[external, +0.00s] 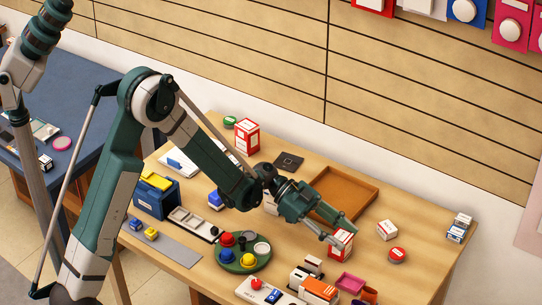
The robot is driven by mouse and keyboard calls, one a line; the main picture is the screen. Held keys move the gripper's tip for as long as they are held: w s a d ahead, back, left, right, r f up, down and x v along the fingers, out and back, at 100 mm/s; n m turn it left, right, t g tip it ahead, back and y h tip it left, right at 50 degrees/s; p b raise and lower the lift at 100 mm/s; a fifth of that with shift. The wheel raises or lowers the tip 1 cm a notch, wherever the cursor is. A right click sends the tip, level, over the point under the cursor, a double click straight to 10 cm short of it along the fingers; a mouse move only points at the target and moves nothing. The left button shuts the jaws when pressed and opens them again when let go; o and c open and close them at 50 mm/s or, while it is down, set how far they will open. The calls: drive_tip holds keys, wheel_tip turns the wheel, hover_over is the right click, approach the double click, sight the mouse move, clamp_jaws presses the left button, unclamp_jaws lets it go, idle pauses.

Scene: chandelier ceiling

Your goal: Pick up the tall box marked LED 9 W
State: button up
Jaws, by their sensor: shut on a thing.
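A red and white box (341,249) stands on the wooden table right of centre, its print too small to read. My gripper (343,234) reaches down to it from the upper left and is shut on it near its top. The fingers cover part of its upper end. I cannot tell whether its base touches the table. A second, similar red and white box (247,136) stands upright at the back left of the table. I cannot read which box bears LED 9 W.
A brown tray (371,190) lies behind my gripper. A small white box (387,230) and a red round tin (397,255) are close on the right. A green round tray (243,267) with coloured knobs and an orange box (320,289) are in front.

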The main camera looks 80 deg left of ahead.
wheel_tip(320, 180, up, 10)
drive_tip(key=p, duration=0.3)
drive_tip(key=shift+f, duration=0.15)
idle(0.5)
drive_tip(key=shift+r, duration=0.25)
idle(0.4)
